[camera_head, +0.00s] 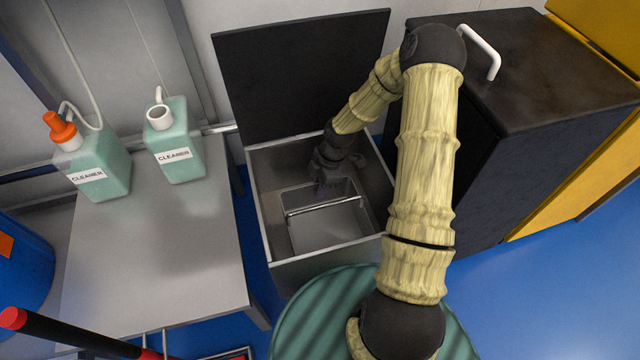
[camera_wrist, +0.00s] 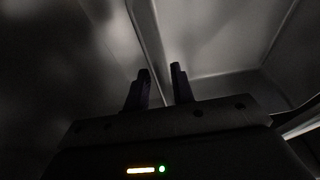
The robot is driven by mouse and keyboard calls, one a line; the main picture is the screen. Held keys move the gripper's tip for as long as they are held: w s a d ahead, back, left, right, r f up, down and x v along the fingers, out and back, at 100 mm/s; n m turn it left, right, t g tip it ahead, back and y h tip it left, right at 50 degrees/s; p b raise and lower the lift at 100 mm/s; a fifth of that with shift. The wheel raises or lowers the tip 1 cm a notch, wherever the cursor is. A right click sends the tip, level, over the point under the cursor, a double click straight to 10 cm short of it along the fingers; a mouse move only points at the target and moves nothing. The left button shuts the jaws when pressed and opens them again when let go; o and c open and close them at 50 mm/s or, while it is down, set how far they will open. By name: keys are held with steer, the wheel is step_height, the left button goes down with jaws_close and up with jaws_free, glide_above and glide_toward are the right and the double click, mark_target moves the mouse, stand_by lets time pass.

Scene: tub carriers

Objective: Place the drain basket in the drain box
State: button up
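The drain box (camera_head: 262,215) is an open grey metal box with its dark lid (camera_head: 300,65) raised against the wall. The drain basket (camera_head: 335,228), a smaller grey metal tray with a thin bar handle (camera_head: 320,206) across it, is inside the box, low down. Whether it sits flat on the bottom is not clear. My gripper (camera_head: 323,187) reaches down into the box at the basket's far side. In the wrist view my gripper's dark fingers (camera_wrist: 159,87) are apart, with a metal rim running between them. I cannot tell whether they touch it.
A grey table (camera_head: 165,260) with two green cleaner bottles (camera_head: 100,165) (camera_head: 178,150) stands left of the box. A dark cabinet with a white handle (camera_head: 480,52) stands close on the right. A blue drum (camera_head: 20,265) is at the far left. Blue floor is free at the lower right.

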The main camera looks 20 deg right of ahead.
steer(key=shift+r, duration=0.15)
steer(key=p+v, duration=0.6)
steer(key=v, duration=0.6)
steer(key=s+a+r+m+t+h, duration=0.1)
steer(key=s+a+r+m, duration=0.1)
steer(key=s+r+m, duration=0.5)
steer(key=s+a+r+m+t+h, duration=0.1)
steer(key=s+a+r+m, duration=0.1)
steer(key=s+r+m, duration=0.6)
steer(key=r+m, duration=0.2)
steer(key=m, duration=0.1)
steer(key=shift+s+t+h, duration=0.15)
steer(key=shift+t+h, duration=0.15)
steer(key=shift+h, duration=0.1)
